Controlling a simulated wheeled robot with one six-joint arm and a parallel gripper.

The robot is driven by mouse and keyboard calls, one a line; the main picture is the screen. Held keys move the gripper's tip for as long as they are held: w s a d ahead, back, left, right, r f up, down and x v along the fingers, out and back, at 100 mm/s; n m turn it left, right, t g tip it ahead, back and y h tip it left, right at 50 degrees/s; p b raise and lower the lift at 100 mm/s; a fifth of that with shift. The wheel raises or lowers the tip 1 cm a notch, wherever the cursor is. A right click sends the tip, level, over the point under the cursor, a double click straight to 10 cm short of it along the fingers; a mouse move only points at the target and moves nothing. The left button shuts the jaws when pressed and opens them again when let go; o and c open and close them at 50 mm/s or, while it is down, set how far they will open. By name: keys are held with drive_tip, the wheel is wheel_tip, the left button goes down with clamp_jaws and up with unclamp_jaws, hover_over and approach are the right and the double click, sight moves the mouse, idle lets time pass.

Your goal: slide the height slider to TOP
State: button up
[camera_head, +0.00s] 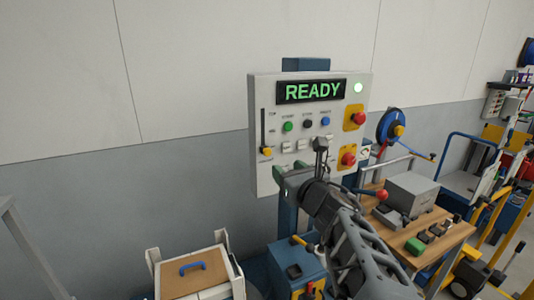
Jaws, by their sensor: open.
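The height slider's knob (267,152) is yellow and sits at the low end of a dark vertical slot on the left side of the control panel (259,180). Small labels stand beside the slot; the upper one seems to read TOP. My gripper (284,179) is in front of the panel's lower part, below and to the right of the knob, and looks apart from it. It is open and seems empty; my arm partly hides its fingers.
A wooden-topped bench (450,236) with a grey box (410,194) stands right. A white crate (238,286) stands lower left.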

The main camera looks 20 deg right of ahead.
sight(268, 153)
drive_tip(key=w+p, duration=0.1)
drive_tip(key=w, duration=1.1)
drive_tip(key=shift+w, duration=0.2)
clamp_jaws()
